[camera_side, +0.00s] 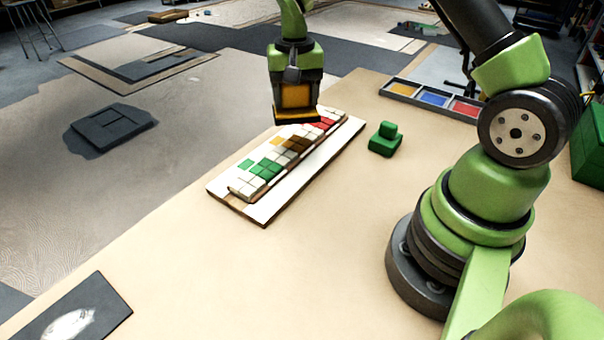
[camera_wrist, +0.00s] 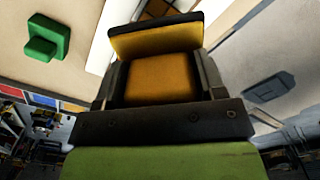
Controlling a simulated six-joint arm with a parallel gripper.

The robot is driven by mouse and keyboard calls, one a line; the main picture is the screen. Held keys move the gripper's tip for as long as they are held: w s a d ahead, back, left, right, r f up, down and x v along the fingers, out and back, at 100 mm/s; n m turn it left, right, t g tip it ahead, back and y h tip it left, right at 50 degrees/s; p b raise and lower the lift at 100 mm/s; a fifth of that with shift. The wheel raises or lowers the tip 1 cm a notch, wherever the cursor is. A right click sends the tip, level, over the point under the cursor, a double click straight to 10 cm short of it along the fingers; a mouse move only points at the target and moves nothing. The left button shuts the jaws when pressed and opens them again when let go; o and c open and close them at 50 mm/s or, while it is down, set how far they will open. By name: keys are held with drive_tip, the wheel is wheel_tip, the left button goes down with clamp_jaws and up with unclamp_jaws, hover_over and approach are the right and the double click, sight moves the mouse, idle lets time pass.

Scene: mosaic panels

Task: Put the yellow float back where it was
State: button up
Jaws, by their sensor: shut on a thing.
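The yellow float (camera_side: 295,98) has a yellow block handle on a flat plate with a dark edge. My gripper (camera_side: 296,84) is shut on its handle and holds it, plate down, over the far part of the mosaic panel (camera_side: 262,213). I cannot tell whether the plate touches the tiles. The float also fills the middle of the wrist view (camera_wrist: 160,78), between the dark jaws. The panel is a long pale board with white, green, brown, yellow and red tiles; the float hides part of its far end.
A green float (camera_side: 385,140) stands on the table right of the panel. Behind it is a grey tray (camera_side: 386,94) with yellow, blue and red sections. A dark board with a white smear (camera_side: 72,322) lies front left. The table in front of the panel is clear.

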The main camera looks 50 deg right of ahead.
drive_tip(key=s+a+n, duration=0.4)
drive_tip(key=s+a, duration=1.1)
drive_tip(key=a, duration=0.2)
drive_tip(key=shift+f, duration=5.15)
drive_tip(key=shift+f, duration=0.1)
drive_tip(key=o, duration=0.8)
drive_tip(key=shift+o, duration=0.2)
drive_tip(key=shift+n, duration=0.3)
drive_tip(key=shift+r, duration=2.55)
wheel_tip(320, 180, up, 7)
drive_tip(key=shift+r, duration=0.15)
